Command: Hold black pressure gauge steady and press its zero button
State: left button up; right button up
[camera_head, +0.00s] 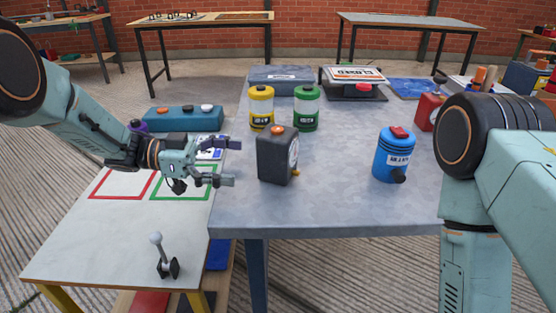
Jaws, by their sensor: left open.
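The black pressure gauge (271,157) stands upright on the grey table near its front left part. It has a boxy dark body, an orange button (278,130) on top and a pale round dial (293,153) facing right. A small orange-yellow part shows low on its right side. My left gripper (231,162) comes in from the left. Its two dark fingers are spread and point at the gauge's left side, with a gap between. It appears empty. My right arm's links fill the right side, but its gripper is out of view.
Yellow (261,108) and green (307,109) canisters stand behind the gauge. A blue canister (393,155) stands to its right. The grey table (330,205) is clear in front. A lower white table (85,240) at left bears a small lever (166,262). A teal case (180,118) lies behind my left gripper.

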aim_at(257, 164)
pick_arm(q)
jog(key=d, duration=0.1)
jog(key=d+b, duration=0.1)
jog(key=d, duration=0.2)
jog(key=shift+d+f+b, duration=0.35)
jog(key=shift+f+b, duration=0.05)
jog(key=shift+d+r+p, duration=0.1)
jog(key=shift+d+p, duration=0.4)
jog(key=shift+d, duration=1.3)
pick_arm(e)
jog(key=shift+f, duration=0.45)
pick_arm(q)
jog(key=c, duration=1.1)
pick_arm(e)
grip_shut()
pick_arm(q)
jog(key=shift+f, duration=0.2)
